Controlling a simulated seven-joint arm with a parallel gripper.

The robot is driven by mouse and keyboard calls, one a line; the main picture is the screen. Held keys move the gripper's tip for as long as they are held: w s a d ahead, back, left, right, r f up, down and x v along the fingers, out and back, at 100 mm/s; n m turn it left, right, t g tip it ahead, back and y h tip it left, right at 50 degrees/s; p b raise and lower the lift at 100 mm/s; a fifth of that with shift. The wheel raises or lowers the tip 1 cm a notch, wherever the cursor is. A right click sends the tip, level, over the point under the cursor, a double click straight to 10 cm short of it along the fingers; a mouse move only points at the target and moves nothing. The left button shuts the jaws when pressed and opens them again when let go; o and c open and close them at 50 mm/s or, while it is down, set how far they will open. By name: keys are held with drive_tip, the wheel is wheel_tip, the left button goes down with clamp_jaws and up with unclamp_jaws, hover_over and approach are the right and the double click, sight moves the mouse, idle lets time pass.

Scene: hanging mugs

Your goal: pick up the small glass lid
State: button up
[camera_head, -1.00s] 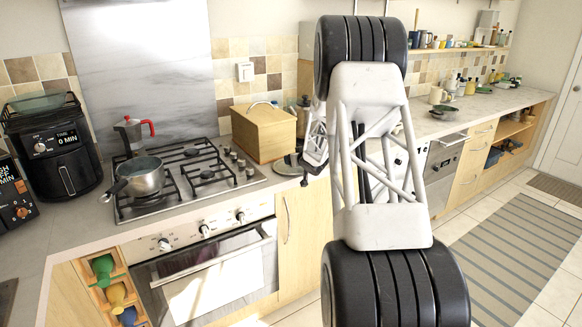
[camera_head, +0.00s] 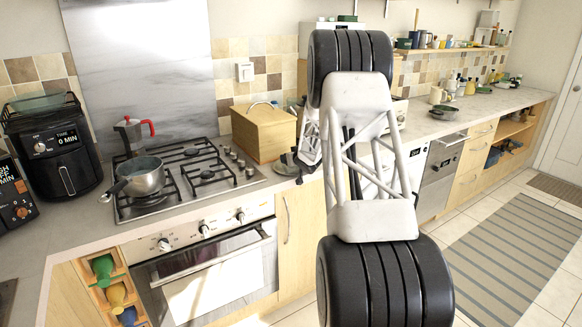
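A round, greyish, lid-like thing (camera_head: 284,166) lies on the counter just right of the wooden box; it may be the small glass lid, but it is too small and too covered to be sure. My gripper (camera_head: 299,177) is at the far end of my arm, low over the counter at the right side of this thing. My own arm links hide much of that spot. I cannot tell whether the fingers are open or shut, or whether they touch the thing.
A wooden box (camera_head: 263,132) stands close to the left of my gripper. A gas hob (camera_head: 222,188) with a saucepan (camera_head: 143,178) and a moka pot (camera_head: 130,132) is further left. An air fryer (camera_head: 62,150) stands at the far left. The right-hand counter is partly clear.

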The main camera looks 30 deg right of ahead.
drive_tip(key=shift+c, duration=0.3)
drive_tip(key=c, duration=1.1)
drive_tip(key=shift+r, duration=0.2)
drive_tip(key=shift+r, duration=1.5)
drive_tip(key=shift+s+a+r, duration=0.15)
drive_tip(key=shift+s, duration=0.15)
drive_tip(key=s+a, duration=0.2)
drive_tip(key=s, duration=0.2)
drive_tip(key=s+a+r, duration=0.1)
drive_tip(key=s+a, duration=0.1)
drive_tip(key=s, duration=0.3)
drive_tip(key=s+a, duration=0.2)
drive_tip(key=s, duration=0.3)
drive_tip(key=shift+a+r, duration=0.2)
drive_tip(key=shift+a, duration=0.1)
